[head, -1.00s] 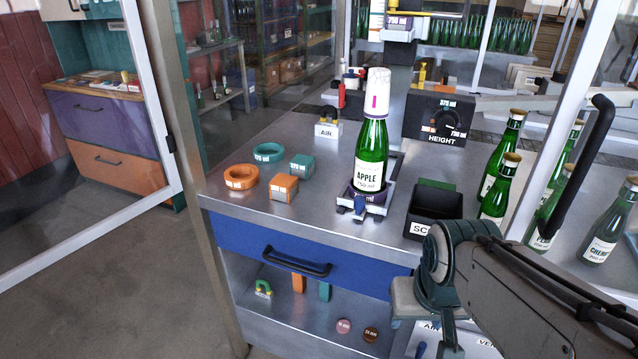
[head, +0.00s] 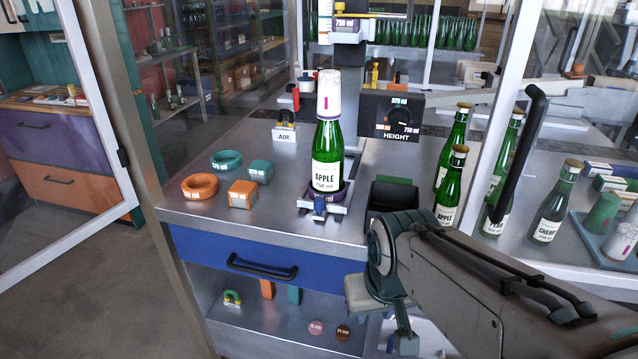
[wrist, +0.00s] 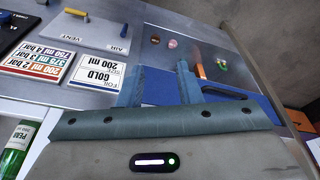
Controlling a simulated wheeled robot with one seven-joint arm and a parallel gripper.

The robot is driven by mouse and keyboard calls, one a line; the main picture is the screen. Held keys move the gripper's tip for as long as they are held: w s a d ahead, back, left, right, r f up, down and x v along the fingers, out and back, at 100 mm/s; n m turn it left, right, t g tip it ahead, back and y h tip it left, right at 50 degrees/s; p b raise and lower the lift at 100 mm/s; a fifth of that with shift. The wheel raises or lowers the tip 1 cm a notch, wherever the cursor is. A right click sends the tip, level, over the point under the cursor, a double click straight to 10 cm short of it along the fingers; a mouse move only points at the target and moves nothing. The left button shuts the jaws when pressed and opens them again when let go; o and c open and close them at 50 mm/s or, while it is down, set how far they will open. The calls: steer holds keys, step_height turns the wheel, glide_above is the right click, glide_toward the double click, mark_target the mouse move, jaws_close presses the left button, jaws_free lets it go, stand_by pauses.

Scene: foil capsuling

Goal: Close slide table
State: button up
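A green apple bottle (head: 327,158) with a white foil cap (head: 328,94) stands upright on the slide table (head: 304,203). The slide table is pulled toward the front of the steel worktop, and a small blue handle (head: 319,207) is at its front. My gripper is low at the front right of the bench in the head view, below the worktop edge; its fingers are not clear there. In the wrist view my gripper (wrist: 160,80) has its two fingers apart, with nothing between them. It is well away from the slide table, which the wrist view does not show.
A blue drawer (head: 228,252) with a black handle is under the worktop. A black scrap bin (head: 388,200) stands right of the slide table. Coloured rings and blocks (head: 243,194) lie to its left. Several bottles (head: 447,190) and a glass-panel frame are at the right.

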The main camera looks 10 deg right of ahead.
steer(key=w+n, duration=0.1)
steer(key=n, duration=0.1)
steer(key=w+d+r+n+h+p, duration=0.1)
steer(key=w+n, duration=0.1)
steer(key=w+n+h, duration=0.1)
steer(key=n, duration=0.1)
steer(key=shift+w+d+r+n+t, duration=0.2)
steer(key=shift+d+n+t, duration=0.1)
steer(key=shift+d+n, duration=0.1)
jaws_close()
steer(key=n+t+h, duration=0.2)
steer(key=n+t, duration=0.3)
steer(key=n, duration=2)
glide_toward(337, 211)
steer(key=f, duration=0.4)
steer(key=shift+d+f+p, duration=0.3)
steer(key=shift+d+p, duration=0.05)
steer(key=shift+p, duration=0.05)
steer(key=shift+w+d+r+p, duration=0.1)
steer(key=shift+w+d+p, duration=0.15)
steer(key=shift+w, duration=0.3)
steer(key=shift+w+d+r+p, duration=0.1)
steer(key=shift+w+d+p, duration=0.15)
steer(key=shift+w, duration=0.3)
steer(key=shift+w+d+f, duration=0.1)
steer(key=shift+w+d, duration=0.2)
steer(key=shift+w, duration=0.45)
steer(key=shift+w, duration=0.15)
